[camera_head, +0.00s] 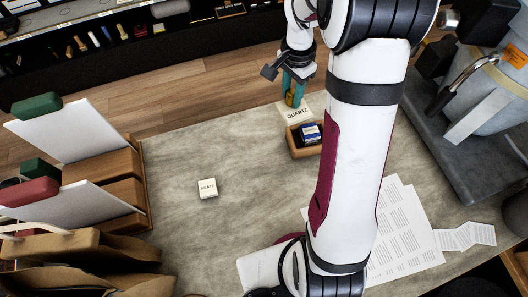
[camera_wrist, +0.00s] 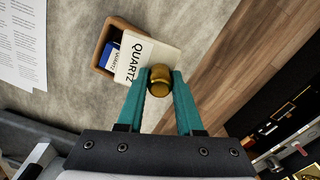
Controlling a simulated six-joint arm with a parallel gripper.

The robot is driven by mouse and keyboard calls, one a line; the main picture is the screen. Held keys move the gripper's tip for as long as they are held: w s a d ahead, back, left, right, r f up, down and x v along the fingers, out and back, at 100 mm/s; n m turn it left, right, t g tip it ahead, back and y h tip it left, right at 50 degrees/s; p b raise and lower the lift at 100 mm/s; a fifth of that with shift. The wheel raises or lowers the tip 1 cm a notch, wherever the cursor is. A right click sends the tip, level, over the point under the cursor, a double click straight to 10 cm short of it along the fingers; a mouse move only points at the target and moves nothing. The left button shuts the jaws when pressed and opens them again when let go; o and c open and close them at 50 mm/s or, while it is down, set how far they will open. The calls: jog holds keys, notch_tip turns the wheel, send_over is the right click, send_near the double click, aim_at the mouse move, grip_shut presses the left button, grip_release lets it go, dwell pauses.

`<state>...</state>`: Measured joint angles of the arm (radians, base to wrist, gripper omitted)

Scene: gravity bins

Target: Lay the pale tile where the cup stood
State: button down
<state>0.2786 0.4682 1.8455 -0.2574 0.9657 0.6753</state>
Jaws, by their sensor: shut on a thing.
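A small pale tile (camera_head: 207,189) with dark lettering lies flat on the grey table, left of centre in the head view. My gripper (camera_head: 292,92) is well behind and right of it, at the table's far edge. In the wrist view my gripper (camera_wrist: 160,82) is shut on a small rounded brass-coloured piece (camera_wrist: 160,76). The piece is in front of a white QUARTZ card (camera_wrist: 145,58); I cannot tell whether they touch. The card also shows in the head view (camera_head: 297,113). Nothing in view is plainly a cup.
A brown bin (camera_head: 294,142) holding a blue-and-white block (camera_head: 311,133) stands beside the card. Printed papers (camera_head: 405,235) lie at right, by a grey machine (camera_head: 470,130). Wooden file boxes (camera_head: 100,165) stand at left. The table around the tile is clear.

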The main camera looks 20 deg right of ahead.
jog(key=s+a+f, duration=0.3)
jog(key=s+a, duration=0.4)
jog(key=a, duration=0.5)
jog(key=shift+f, duration=0.4)
jog(key=shift+a, duration=0.1)
jog(key=shift+f, duration=3.05)
jog(key=shift+f, duration=0.45)
jog(key=shift+c, duration=2.4)
grip_release()
jog(key=shift+w+r, duration=0.1)
